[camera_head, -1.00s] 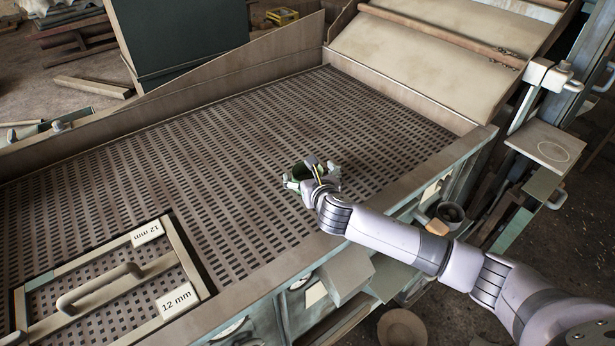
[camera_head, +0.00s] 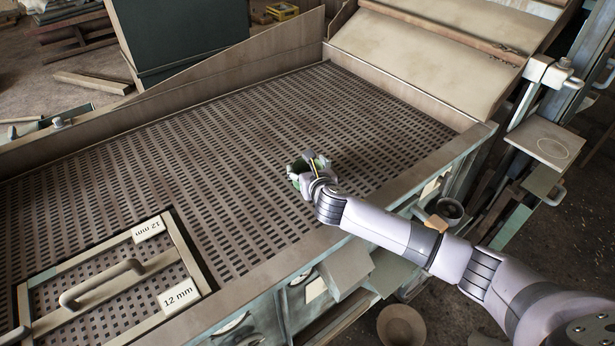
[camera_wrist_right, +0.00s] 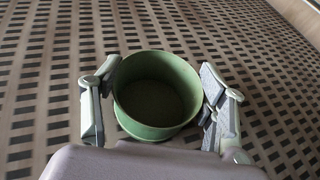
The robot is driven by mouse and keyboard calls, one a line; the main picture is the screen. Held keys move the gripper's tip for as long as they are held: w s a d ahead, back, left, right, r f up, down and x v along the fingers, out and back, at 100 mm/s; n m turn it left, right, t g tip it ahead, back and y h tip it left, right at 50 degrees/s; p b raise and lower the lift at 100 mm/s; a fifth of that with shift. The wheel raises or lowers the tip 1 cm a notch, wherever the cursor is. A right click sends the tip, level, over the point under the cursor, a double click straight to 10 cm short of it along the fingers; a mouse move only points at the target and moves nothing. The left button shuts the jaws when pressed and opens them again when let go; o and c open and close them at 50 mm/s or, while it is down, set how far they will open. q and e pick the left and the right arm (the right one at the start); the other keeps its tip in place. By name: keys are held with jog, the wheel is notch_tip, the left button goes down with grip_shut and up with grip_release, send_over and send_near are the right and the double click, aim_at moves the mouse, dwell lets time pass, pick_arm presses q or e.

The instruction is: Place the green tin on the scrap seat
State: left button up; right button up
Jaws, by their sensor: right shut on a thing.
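The green tin (camera_wrist_right: 157,95) is an open, empty round can. In the wrist view it sits between the two fingers of my right gripper (camera_wrist_right: 160,100), which is shut on it. In the head view the gripper (camera_head: 301,172) is over the perforated screen deck, and the tin (camera_head: 294,170) is mostly hidden by the hand. I cannot tell whether the tin touches the deck. A flat plate with a circle outline (camera_head: 545,143) stands at the right, apart from the gripper; no label names it the scrap seat. My left gripper is not in view.
The slotted screen deck (camera_head: 230,160) has raised side walls. A framed "12 mm" panel with a handle (camera_head: 105,283) lies at its lower left. A sloped board (camera_head: 430,45) stands at the back right. A small cup (camera_head: 450,210) and a round bowl (camera_head: 401,325) are outside the deck.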

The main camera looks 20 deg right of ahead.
jog(key=c, duration=0.5)
jog(key=shift+c, duration=0.2)
jog(key=shift+r, duration=0.15)
